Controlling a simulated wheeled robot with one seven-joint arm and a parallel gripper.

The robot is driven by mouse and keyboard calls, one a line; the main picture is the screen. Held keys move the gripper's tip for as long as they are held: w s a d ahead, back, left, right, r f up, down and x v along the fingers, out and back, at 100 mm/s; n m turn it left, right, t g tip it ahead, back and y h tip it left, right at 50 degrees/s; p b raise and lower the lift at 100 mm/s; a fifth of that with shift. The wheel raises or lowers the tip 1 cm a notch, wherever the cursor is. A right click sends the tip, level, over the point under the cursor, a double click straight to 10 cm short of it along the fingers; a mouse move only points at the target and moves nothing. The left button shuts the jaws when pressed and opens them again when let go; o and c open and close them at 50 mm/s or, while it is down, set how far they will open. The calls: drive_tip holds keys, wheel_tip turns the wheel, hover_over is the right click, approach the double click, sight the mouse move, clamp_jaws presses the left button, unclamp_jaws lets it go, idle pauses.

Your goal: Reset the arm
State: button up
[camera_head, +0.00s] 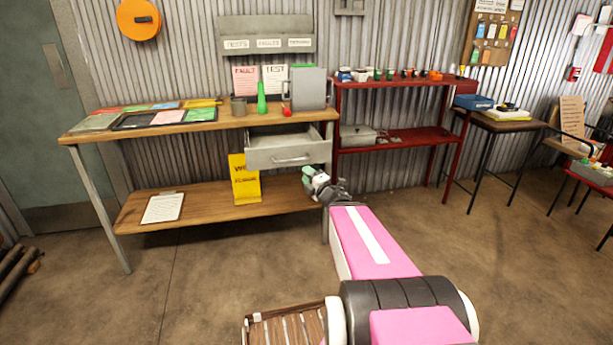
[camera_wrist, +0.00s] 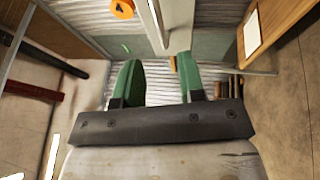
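My gripper (camera_head: 311,180) is at the end of my outstretched pink arm, in front of the wooden workbench and a little below its grey drawer (camera_head: 288,152). The drawer appears pulled out. In the wrist view my gripper's two green fingers (camera_wrist: 158,85) stand apart with a clear gap and nothing between them. The gripper is open and empty. In the head view the fingers are small and partly hidden by the wrist.
The workbench (camera_head: 160,126) holds coloured cards, a green bottle (camera_head: 261,98) and a grey container (camera_head: 310,88). A yellow sign (camera_head: 244,180) and a clipboard (camera_head: 163,208) are on its lower shelf. A red shelf (camera_head: 400,140) stands to the right. A wooden crate (camera_head: 285,328) is low in front.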

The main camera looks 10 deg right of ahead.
drive_tip(key=s+d+f+m+g+h, duration=0.1)
drive_tip(key=d+f+m+g+h, duration=0.1)
drive_tip(key=f+m+g+h, duration=0.45)
drive_tip(key=d+f+m+g+h, duration=0.15)
drive_tip(key=f+m+h, duration=0.3)
drive_tip(key=m, duration=0.55)
drive_tip(key=s+a+f+m+g+y, duration=0.1)
drive_tip(key=s+a+f+m+g, duration=0.2)
drive_tip(key=s, duration=0.4)
drive_tip(key=s+a+f+m+g+y, duration=0.2)
drive_tip(key=s+a+f+m+g, duration=0.2)
drive_tip(key=s+g, duration=0.3)
drive_tip(key=shift+a+f, duration=0.35)
drive_tip(key=shift+f, duration=0.05)
